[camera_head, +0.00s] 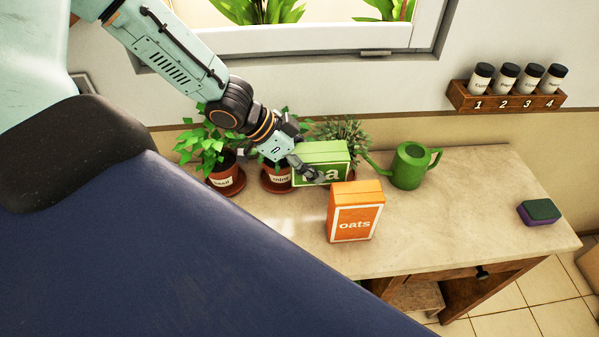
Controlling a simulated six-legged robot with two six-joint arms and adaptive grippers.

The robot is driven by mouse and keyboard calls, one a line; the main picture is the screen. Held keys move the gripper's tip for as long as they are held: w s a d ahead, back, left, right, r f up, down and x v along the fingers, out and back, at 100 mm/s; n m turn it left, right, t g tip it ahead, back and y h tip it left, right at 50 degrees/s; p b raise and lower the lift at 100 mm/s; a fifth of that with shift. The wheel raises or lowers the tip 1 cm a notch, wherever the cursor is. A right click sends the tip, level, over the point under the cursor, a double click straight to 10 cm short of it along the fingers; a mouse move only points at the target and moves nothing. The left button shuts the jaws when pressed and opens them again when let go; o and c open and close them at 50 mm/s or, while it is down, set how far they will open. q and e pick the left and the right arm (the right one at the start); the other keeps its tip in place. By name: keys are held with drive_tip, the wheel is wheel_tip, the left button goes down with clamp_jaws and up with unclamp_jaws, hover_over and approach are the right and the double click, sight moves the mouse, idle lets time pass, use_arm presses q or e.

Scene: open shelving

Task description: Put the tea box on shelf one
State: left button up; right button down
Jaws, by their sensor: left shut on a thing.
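The green tea box (330,152) is above or on the counter, behind and slightly left of the orange oats box. Its label is partly covered by my fingers. My left gripper (312,173) is shut on the tea box at its left front side. I cannot tell whether the box touches the counter. My right gripper is not in view. No shelf marked one can be made out; the small wall rack (505,97) carries the numbers 1, 2, 3 and 4.
The orange oats box (355,215) stands close in front of the tea box. Potted herbs (225,175) stand to the left and behind, and a green watering can (409,166) to the right. A sponge (539,211) lies far right. The counter's (470,200) right half is mostly clear.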

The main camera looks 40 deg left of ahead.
use_arm(q)
drive_tip(key=f+b, duration=0.4)
drive_tip(key=f, duration=0.1)
drive_tip(key=s+f+b, duration=0.1)
drive_tip(key=f+b, duration=0.2)
drive_tip(key=shift+a+f, duration=0.15)
drive_tip(key=shift+a, duration=0.25)
drive_tip(key=shift+w+f, duration=0.1)
drive_tip(key=shift+f, duration=0.05)
drive_tip(key=shift+s+d+f+b, duration=0.1)
drive_tip(key=shift+s+f+b, duration=0.2)
drive_tip(key=shift+f+b, duration=0.85)
drive_tip(key=shift+b, duration=0.15)
drive_tip(key=shift+f+b, duration=0.35)
drive_tip(key=shift+f, duration=0.05)
drive_tip(key=shift+w+f, duration=0.15)
drive_tip(key=shift+f, duration=0.05)
drive_tip(key=shift+w, duration=0.1)
drive_tip(key=shift+s, duration=0.3)
drive_tip(key=o, duration=0.8)
drive_tip(key=shift+o, duration=0.8)
drive_tip(key=shift+w+f, duration=0.15)
drive_tip(key=shift+w, duration=0.15)
drive_tip(key=shift+s, duration=0.1)
